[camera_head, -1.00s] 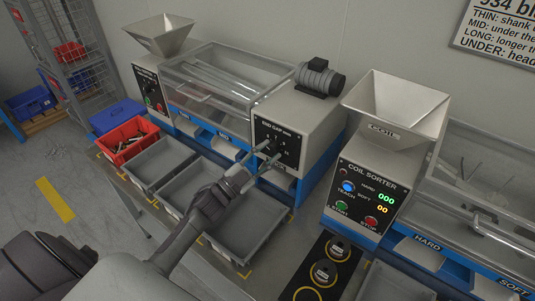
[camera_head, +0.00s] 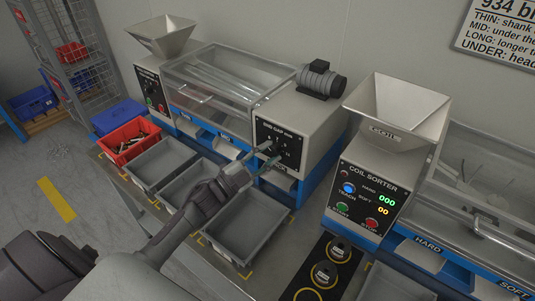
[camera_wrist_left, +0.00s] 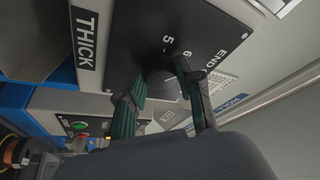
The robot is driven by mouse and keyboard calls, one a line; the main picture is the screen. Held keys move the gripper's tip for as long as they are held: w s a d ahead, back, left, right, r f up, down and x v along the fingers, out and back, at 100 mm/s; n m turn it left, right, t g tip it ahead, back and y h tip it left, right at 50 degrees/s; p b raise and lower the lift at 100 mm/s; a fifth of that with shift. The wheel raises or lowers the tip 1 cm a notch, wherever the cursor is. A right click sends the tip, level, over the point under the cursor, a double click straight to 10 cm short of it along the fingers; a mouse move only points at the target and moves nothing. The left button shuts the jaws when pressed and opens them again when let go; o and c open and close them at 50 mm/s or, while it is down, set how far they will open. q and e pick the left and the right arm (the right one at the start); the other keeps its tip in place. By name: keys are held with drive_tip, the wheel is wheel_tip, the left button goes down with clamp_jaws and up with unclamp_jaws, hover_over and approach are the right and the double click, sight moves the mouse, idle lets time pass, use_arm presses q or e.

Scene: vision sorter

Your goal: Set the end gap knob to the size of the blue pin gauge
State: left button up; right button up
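The end gap panel (camera_head: 290,133) is a black plate with a ring of numbers on the front of the grey middle machine. In the left wrist view, the dark round end gap knob (camera_wrist_left: 161,80) sits by the printed 5 and 6, and its pointer cannot be made out. My left gripper (camera_head: 274,154) is at the panel with its two fingers spread. In the left wrist view, the fingertips (camera_wrist_left: 160,64) are on either side of the knob; I cannot tell if they touch it. I cannot make out the blue pin gauge. My right gripper is not in view.
Grey bins (camera_head: 282,220) stand in front of the machine, with a red bin (camera_head: 153,143) of small parts to their left. The coil sorter (camera_head: 325,205) with its hopper stands at the right. A motor (camera_head: 321,80) sits on top of the middle machine.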

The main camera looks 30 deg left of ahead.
use_arm(q)
drive_tip(key=o, duration=0.5)
drive_tip(key=shift+c, duration=0.2)
drive_tip(key=v, duration=1.2)
drive_tip(key=shift+d+f, duration=0.1)
